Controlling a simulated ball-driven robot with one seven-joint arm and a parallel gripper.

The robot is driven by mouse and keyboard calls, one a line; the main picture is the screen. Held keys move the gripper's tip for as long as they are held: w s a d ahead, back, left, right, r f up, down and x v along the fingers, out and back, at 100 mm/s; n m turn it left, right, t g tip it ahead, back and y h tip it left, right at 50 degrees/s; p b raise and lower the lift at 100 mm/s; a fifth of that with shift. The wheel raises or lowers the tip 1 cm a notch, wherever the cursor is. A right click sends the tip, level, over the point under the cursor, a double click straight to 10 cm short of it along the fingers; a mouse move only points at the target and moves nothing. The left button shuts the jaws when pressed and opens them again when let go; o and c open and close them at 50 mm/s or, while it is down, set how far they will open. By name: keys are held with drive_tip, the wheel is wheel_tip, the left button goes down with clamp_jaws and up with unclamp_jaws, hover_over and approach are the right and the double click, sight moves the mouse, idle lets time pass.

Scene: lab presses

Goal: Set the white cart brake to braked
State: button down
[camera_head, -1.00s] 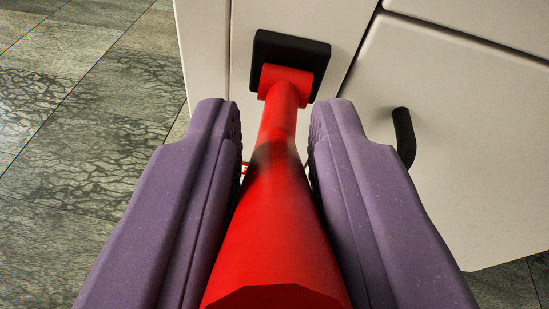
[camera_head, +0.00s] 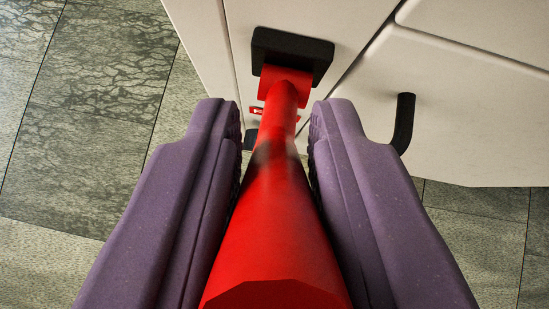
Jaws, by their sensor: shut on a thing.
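The red brake lever (camera_head: 275,225) runs from a black mount (camera_head: 291,52) on the white cart (camera_head: 240,20) toward the camera. My gripper (camera_head: 274,150), with two purple fingers, is shut on the lever, one finger on each side. A small red and white marking (camera_head: 256,111) and a black piece (camera_head: 250,140) show below the mount, partly hidden behind the lever and the left finger. I cannot read the marking.
A black curved handle (camera_head: 404,122) sticks out from the cart's front panel at right, clear of my gripper. Grey tiled floor (camera_head: 90,110) lies open to the left and below the cart at right.

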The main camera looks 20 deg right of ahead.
drive_tip(key=shift+w+r, duration=0.1)
drive_tip(key=c, duration=1.1)
unclamp_jaws()
drive_tip(key=shift+o, duration=0.2)
drive_tip(key=p+v, duration=0.3)
drive_tip(key=v, duration=0.4)
drive_tip(key=shift+s+r, duration=0.25)
drive_tip(key=shift+s, duration=0.1)
